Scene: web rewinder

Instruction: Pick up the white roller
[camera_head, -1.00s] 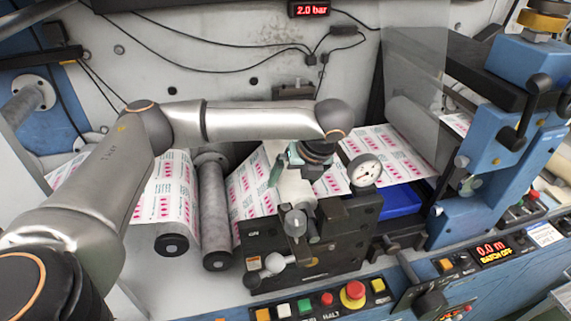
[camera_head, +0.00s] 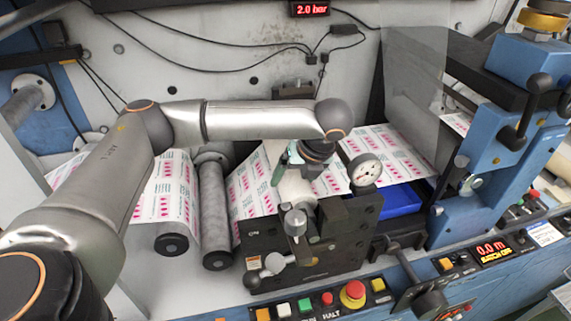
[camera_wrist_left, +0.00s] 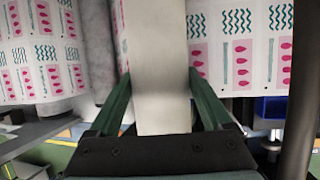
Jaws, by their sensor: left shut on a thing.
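The white roller (camera_head: 294,187) is at the middle of the machine, behind the black bracket with the round dial. In the left wrist view the white roller (camera_wrist_left: 159,50) is a pale, plain bar running up the picture between the green fingers. My left gripper (camera_head: 283,167) reaches over it from above, with its arm coming in from the left. In the left wrist view the left gripper (camera_wrist_left: 160,85) is shut on the roller, one finger on each side. Part of the roller is hidden by my wrist and the bracket. My right gripper is not in view.
Printed web (camera_head: 165,190) runs over grey rollers (camera_head: 212,215) to the left. The black bracket (camera_head: 300,245) and pressure dial (camera_head: 364,172) stand close in front and right. A blue tray (camera_head: 402,201) is further right. Buttons (camera_head: 354,293) line the front edge.

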